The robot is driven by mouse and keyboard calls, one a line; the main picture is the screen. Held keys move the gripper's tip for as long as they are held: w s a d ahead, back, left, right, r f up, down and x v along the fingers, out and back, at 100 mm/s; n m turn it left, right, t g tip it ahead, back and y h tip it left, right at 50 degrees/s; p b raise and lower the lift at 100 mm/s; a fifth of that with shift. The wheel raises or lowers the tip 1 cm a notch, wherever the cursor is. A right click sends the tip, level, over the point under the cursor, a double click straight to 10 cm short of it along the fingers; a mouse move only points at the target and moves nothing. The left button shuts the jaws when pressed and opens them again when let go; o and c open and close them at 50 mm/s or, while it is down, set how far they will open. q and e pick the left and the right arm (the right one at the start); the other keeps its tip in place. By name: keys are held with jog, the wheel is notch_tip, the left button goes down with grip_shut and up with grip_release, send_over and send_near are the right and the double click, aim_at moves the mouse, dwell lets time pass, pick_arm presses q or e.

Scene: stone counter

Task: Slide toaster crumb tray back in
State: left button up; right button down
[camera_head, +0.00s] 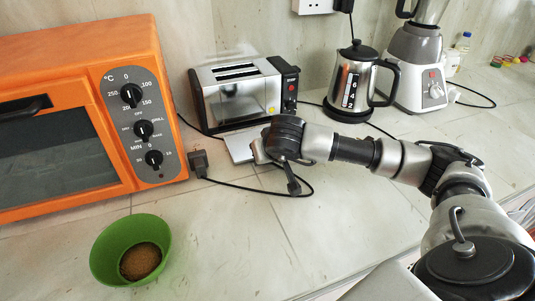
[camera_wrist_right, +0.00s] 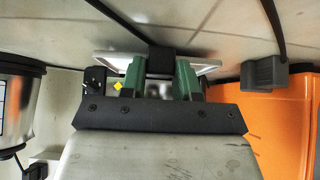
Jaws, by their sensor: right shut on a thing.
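The silver and black toaster (camera_head: 238,98) stands upright against the back wall. Its flat light-grey crumb tray (camera_head: 237,146) sticks out from the low front side of the toaster, level with the counter. My right gripper (camera_head: 256,154) is at the tray's near end. In the right wrist view, the green fingers of my right gripper (camera_wrist_right: 161,78) are shut on the black handle of the tray, with the tray plate (camera_wrist_right: 108,63) showing on both sides. How far the tray reaches inside the toaster is hidden. My left gripper is not in view.
An orange toaster oven (camera_head: 95,110) stands at left. A black plug (camera_head: 198,162) and its cable lie close to the tray and pass under my right arm. A kettle (camera_head: 352,85) and a blender (camera_head: 416,65) stand at right. A green bowl (camera_head: 105,260) sits at front left.

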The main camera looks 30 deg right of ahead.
jog(key=shift+f+b, duration=0.65)
jog(key=c, duration=0.7)
grip_release()
jog(key=shift+c, duration=0.2)
